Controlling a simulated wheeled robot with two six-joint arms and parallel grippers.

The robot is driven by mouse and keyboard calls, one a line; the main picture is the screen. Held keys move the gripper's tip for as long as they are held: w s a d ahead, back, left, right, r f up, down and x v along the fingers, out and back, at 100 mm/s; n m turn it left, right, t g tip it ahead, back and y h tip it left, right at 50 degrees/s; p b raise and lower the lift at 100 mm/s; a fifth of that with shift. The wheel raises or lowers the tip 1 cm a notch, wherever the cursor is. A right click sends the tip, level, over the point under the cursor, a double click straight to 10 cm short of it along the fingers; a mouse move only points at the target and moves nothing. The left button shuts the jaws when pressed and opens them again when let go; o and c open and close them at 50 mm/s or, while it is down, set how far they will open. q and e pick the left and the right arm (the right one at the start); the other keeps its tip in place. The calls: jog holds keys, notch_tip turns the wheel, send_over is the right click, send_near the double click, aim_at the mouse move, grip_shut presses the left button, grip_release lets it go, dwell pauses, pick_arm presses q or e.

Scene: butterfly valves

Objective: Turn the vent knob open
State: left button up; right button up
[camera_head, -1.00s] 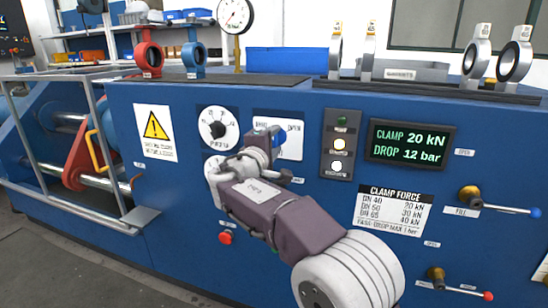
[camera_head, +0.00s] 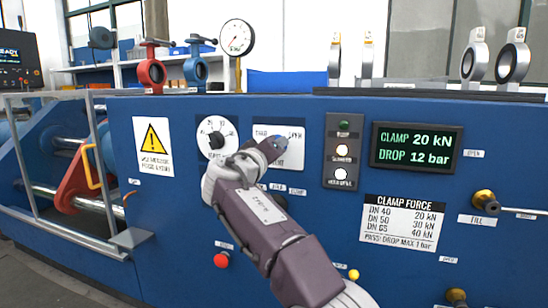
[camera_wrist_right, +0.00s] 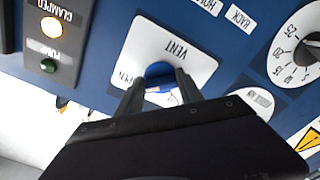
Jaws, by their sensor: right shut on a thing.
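The vent knob (camera_wrist_right: 160,71) is blue and sits on a white plate (camera_wrist_right: 195,55) lettered VENT and OPEN, upside down in the right wrist view. My right gripper (camera_wrist_right: 160,88) has its two black fingers on either side of the knob and is shut on it. In the head view the same plate (camera_head: 293,130) is partly covered by my right gripper (camera_head: 276,147), and the knob is mostly hidden there. The knob's exact angle is hard to read. My left gripper is in neither current view.
A dial knob (camera_head: 216,135) is close left of the plate. A lamp panel (camera_head: 343,150) and a display (camera_head: 414,148) reading CLAMP 20 kN, DROP 12 bar are to the right. A red button (camera_head: 221,260) and a valve lever (camera_head: 485,200) stick out of the blue panel.

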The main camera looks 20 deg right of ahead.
jog(key=shift+f+m+b, duration=0.1)
jog(key=shift+m+b, duration=0.35)
jog(key=shift+m, duration=0.55)
jog(key=o, duration=1.4)
jog(key=v, duration=0.9)
jog(key=shift+a+b, duration=0.1)
jog(key=shift+b, duration=0.3)
